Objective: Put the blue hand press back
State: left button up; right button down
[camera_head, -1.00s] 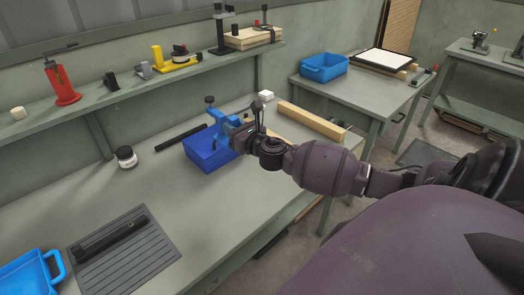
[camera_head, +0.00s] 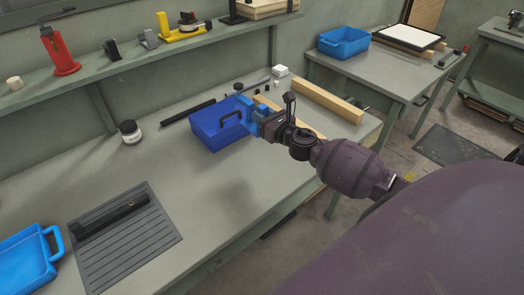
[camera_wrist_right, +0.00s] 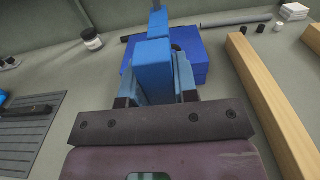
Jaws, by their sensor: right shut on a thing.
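The blue hand press (camera_head: 244,103) is in my right gripper (camera_head: 262,122), which is shut on it. The press is at the right end of a dark blue box (camera_head: 207,140) on the workbench, and I cannot tell whether it touches the box or bench. Its black knob (camera_head: 238,87) shows at the top. In the right wrist view the press (camera_wrist_right: 155,62) stands up between the fingers, in front of the dark blue box (camera_wrist_right: 195,55). The gripper hides its lower part. My left gripper is not in view.
The wall shelf (camera_head: 95,80) holds a red press (camera_head: 63,50), a yellow tool (camera_head: 178,30) and small dark items. On the bench are a jar (camera_head: 130,132), a black bar (camera_head: 188,112), wooden beams (camera_head: 327,100) and a grooved mat (camera_head: 125,240). The front middle bench is clear.

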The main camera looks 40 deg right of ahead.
jog(key=shift+f+b, duration=2.7)
jog(key=shift+f, duration=3.8)
jog(key=shift+r, duration=0.1)
jog(key=shift+f, duration=0.25)
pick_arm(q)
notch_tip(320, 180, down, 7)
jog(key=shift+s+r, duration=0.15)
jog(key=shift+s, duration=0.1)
pick_arm(e)
jog(key=c, duration=0.9)
grip_release()
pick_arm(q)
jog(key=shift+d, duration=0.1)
pick_arm(e)
jog(key=shift+r, duration=0.1)
